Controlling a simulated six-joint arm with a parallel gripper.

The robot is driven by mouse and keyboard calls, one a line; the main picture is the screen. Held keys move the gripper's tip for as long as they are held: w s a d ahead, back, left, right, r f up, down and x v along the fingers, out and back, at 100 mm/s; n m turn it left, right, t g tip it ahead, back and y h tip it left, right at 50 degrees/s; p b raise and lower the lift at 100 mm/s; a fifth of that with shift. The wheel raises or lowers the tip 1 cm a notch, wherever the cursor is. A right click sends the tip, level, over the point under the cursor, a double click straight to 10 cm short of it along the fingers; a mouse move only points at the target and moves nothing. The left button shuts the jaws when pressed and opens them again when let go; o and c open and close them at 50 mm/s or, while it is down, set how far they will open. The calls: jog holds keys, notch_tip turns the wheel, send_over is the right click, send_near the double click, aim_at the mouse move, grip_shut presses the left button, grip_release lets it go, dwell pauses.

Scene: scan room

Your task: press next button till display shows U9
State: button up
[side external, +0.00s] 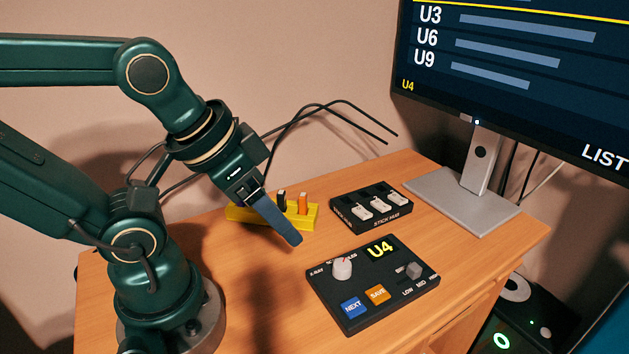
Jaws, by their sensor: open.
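A black control box (330,293) lies on the wooden desk. Its small display (380,249) reads U4 in yellow-green. The blue NEXT button (353,307) is at its front left, beside the orange SAVE button (377,294). A white knob (342,268) and a grey lever (413,271) are also on the box. My gripper (294,240) is above the desk, behind and left of the box, apart from the NEXT button. It points down to the right. Only one blue finger shows clearly, and I see nothing held.
A yellow holder (240,214) with upright sticks stands just behind my gripper. A black stick hub (347,213) lies behind the box. A monitor (500,50) on a grey stand (465,205) lists U3, U6 and U9, with a small U4 below. The desk front (285,320) is clear.

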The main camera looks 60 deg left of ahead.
grip_shut()
dwell(1.7)
